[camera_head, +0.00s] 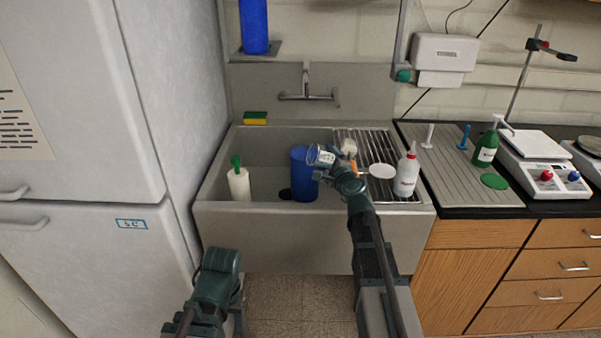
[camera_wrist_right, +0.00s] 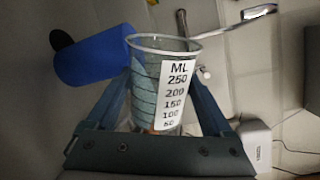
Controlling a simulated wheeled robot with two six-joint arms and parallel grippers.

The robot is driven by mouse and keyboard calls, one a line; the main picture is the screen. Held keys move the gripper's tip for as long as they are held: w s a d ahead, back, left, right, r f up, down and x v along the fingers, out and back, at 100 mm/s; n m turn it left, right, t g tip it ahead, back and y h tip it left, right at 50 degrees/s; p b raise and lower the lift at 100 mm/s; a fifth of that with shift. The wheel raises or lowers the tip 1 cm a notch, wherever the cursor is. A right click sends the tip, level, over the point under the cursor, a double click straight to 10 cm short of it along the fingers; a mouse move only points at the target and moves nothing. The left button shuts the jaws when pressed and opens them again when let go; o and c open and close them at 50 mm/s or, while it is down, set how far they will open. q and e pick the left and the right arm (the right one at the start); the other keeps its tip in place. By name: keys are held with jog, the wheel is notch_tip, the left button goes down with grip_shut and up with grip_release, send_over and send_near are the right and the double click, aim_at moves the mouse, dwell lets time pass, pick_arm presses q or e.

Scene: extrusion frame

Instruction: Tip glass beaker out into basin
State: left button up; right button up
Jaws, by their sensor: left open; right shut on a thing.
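The glass beaker (camera_head: 321,157) has a white label with ML marks, which reads clearly in the right wrist view (camera_wrist_right: 177,92). My right gripper (camera_head: 334,160) is shut around it. The beaker is tilted well over, its mouth toward the left, above the grey basin (camera_head: 313,226) and close to the blue cylinder (camera_head: 303,180). Whether anything is inside the beaker is unclear. My left gripper (camera_head: 220,264) is low in front of the basin, left of centre, empty and away from everything; its fingers are hard to make out.
The blue cylinder and a white bottle with a green top (camera_head: 239,184) stand in the basin. A drain rack (camera_head: 372,140) on the right holds a white wash bottle (camera_head: 407,175) and a white disc (camera_head: 382,171). The tap (camera_head: 307,90) is at the back.

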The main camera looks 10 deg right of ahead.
aim_at(320, 158)
jog(key=shift+a+f+n, duration=0.1)
jog(key=shift+f+n, duration=0.1)
jog(key=shift+n, duration=0.3)
jog(key=shift+a+r, duration=0.1)
jog(key=shift+a, duration=0.05)
jog(key=shift+a+r+n, duration=0.1)
jog(key=shift+a+n, duration=0.05)
jog(key=shift+n, duration=0.15)
jog(key=shift+a+r+n+h+p, duration=0.3)
jog(key=shift+a+n+p, duration=0.1)
jog(key=shift+a+n, duration=0.1)
jog(key=shift+a+r+n+p, duration=0.2)
jog(key=shift+r+n+p, duration=0.15)
jog(key=shift+n, duration=0.25)
dwell(0.7)
jog(key=shift+a+r+n+h+p, duration=0.25)
jog(key=shift+a+n+h+p, duration=0.1)
jog(key=shift+n, duration=0.25)
jog(key=shift+d+f, duration=0.2)
jog(key=shift+f, duration=0.05)
jog(key=m+b, duration=0.1)
jog(key=d+f+m+b, duration=0.1)
jog(key=m, duration=0.1)
jog(key=shift+d+f, duration=0.3)
jog(key=shift+r+y, duration=0.1)
jog(key=shift+y, duration=0.35)
